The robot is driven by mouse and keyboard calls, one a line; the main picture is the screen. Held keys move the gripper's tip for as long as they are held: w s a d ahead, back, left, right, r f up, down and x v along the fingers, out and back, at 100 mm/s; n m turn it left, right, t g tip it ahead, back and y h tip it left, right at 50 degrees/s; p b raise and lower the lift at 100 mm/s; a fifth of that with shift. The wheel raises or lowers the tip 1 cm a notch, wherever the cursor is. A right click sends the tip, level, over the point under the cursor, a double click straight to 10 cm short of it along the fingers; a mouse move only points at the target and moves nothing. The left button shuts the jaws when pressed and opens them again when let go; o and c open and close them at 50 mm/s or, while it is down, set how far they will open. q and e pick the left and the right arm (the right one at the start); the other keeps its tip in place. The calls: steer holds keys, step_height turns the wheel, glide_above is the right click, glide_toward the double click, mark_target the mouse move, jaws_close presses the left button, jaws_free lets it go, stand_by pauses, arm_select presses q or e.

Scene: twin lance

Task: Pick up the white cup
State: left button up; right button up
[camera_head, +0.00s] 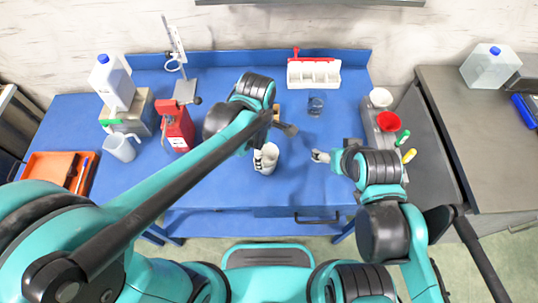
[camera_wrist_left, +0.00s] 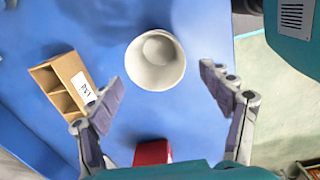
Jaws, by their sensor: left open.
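The white cup (camera_head: 271,158) stands on the blue table near its front edge, right of my left arm. In the left wrist view the cup (camera_wrist_left: 156,62) is seen from above and looks empty. My left gripper (camera_head: 258,160) is at the cup's left side, and its arm hides part of it. In the left wrist view the gripper (camera_wrist_left: 162,82) is open, its fingers apart on either side of the cup's near part, with nothing between them gripped. My right gripper (camera_head: 320,156) hangs over the table right of the cup; its jaws are too small to read.
A brown box (camera_wrist_left: 64,82) stands beside the cup, mostly hidden by my arm in the head view. A red canister (camera_head: 178,128) and a clear jug (camera_head: 120,147) stand left. A glass beaker (camera_head: 316,104) and a white rack (camera_head: 314,75) stand behind. A grey caddy (camera_head: 372,128) is right.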

arm_select(q)
steer(key=shift+s+d+n, duration=0.15)
steer(key=shift+d+n, duration=0.1)
steer(key=shift+n, duration=0.15)
steer(key=shift+d+f+n, duration=0.25)
steer(key=shift+d+n, duration=0.05)
steer(key=shift+d, duration=0.15)
steer(key=shift+w+d+f, duration=0.1)
steer(key=shift+w+f, duration=0.15)
steer(key=shift+f, duration=0.1)
step_height(320, 180, down, 2)
steer(key=shift+s+b, duration=0.1)
steer(key=shift+b, duration=0.3)
step_height(320, 180, down, 5)
steer(key=b, duration=0.2)
steer(key=shift+f+b, duration=0.15)
steer(key=shift+b, duration=0.25)
steer(key=shift+c, duration=0.6)
steer(key=c, duration=1)
